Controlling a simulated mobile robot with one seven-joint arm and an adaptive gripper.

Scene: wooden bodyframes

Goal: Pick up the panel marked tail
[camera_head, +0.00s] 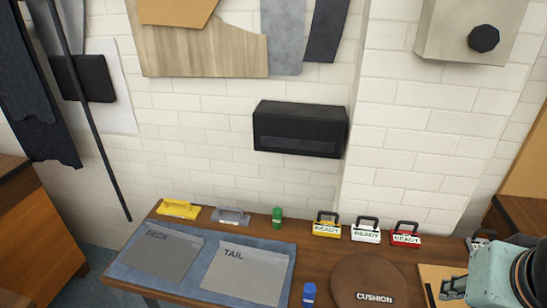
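The panel marked TAIL (245,272) is a flat grey piece lying on a blue-grey mat (207,234) at the front left of the wooden table. A similar grey panel marked DECK (158,256) lies to its left on the same mat. My gripper (437,291) is at the lower right, well to the right of the TAIL panel and apart from it. Part of it is cut off by the frame, and its fingers are too small and dark to tell whether they are open or shut.
A round brown cushion (350,280) and a blue object (309,293) lie between the TAIL panel and my gripper. A green cylinder (277,217), yellow block (178,209) and grey block (231,216) stand behind the mat. Yellow, white and red READY (405,239) blocks stand farther right.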

